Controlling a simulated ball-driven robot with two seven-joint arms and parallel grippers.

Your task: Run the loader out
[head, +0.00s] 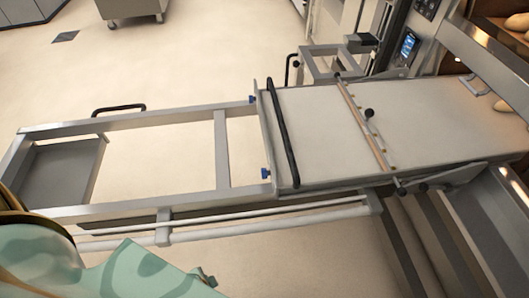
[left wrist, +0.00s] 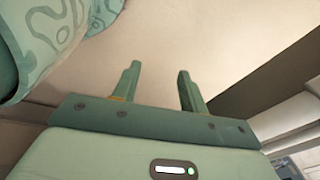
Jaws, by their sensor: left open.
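The loader is a long pale board (head: 325,117) with metal edges, lying on a metal rail frame (head: 222,150) in the head view. Its right end reaches to the oven mouth (head: 485,55). A black handle bar (head: 283,130) runs across its left end, and a crossbar with a black knob (head: 369,113) lies across its middle. My left gripper (head: 205,278) is low at the bottom left, below the rails and apart from the handle. In the left wrist view its two fingers (left wrist: 157,78) are apart with nothing between them. My right gripper is not in view.
The left part of the frame is open between its rails, with a grey tray (head: 58,172) at its far left end. A small black handle (head: 118,108) is on the far rail. A control panel with a lit screen (head: 408,46) stands behind the loader. Open floor lies beyond.

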